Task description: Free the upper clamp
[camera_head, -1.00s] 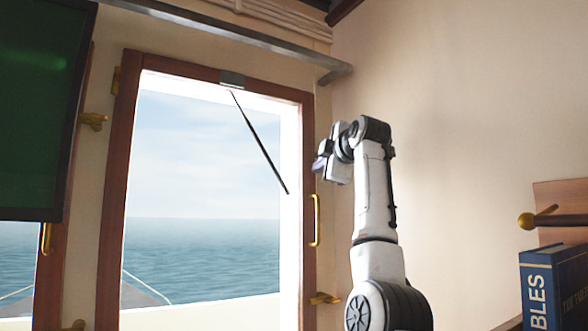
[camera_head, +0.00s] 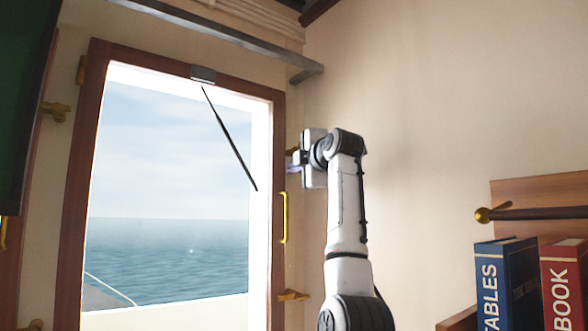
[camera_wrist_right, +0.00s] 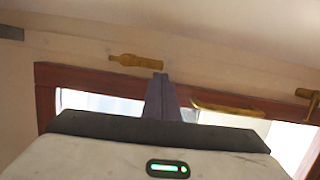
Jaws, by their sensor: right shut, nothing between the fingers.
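The upper clamp (camera_wrist_right: 135,61) is a brass lever on the wall beside the window's wooden frame. In the right wrist view it lies lengthwise along the frame, apparently clear of it. In the head view only a small brass bit of it (camera_head: 292,151) shows beside my gripper. My right gripper (camera_wrist_right: 158,76) is shut and empty, its fingertips close to the clamp's right end in the wrist view; I cannot tell whether they touch. In the head view the gripper (camera_head: 292,169) is at the window's right edge. My left gripper is not in view.
The window (camera_head: 170,190) has a brass handle (camera_head: 284,218) and a lower clamp (camera_head: 292,295) on its right side. A metal rail (camera_head: 220,38) runs overhead. Books (camera_head: 508,285) and a wooden rod (camera_head: 530,213) are at right. The wall between is bare.

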